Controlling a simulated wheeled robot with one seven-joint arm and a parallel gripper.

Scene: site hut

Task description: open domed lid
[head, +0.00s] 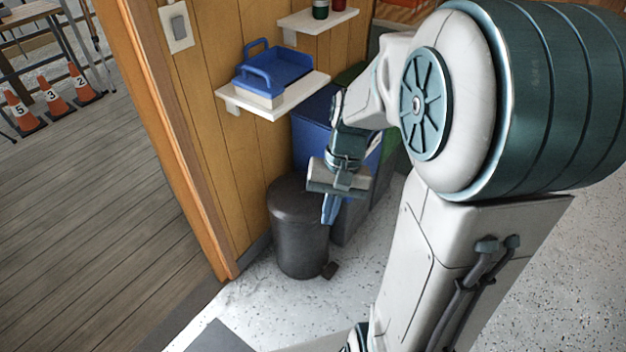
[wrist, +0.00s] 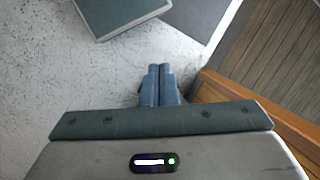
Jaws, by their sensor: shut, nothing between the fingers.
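A dark grey round pedal bin (head: 298,250) stands on the speckled floor by the wooden wall. Its domed lid (head: 292,196) is down on the body, and a small pedal (head: 330,270) sticks out at its foot. My gripper (head: 327,221) points down, with its blue fingers in front of the bin's upper right edge in the head view. I cannot tell whether they touch it. In the wrist view the two fingers (wrist: 160,72) lie together with nothing between them. The lid cannot be made out in the wrist view.
A blue bin (head: 312,130) stands close behind the dark bin. A white wall shelf (head: 285,100) with a blue tray (head: 272,68) juts out above. A wooden door edge (head: 190,190) is at the left. Speckled floor (wrist: 50,60) in front is clear.

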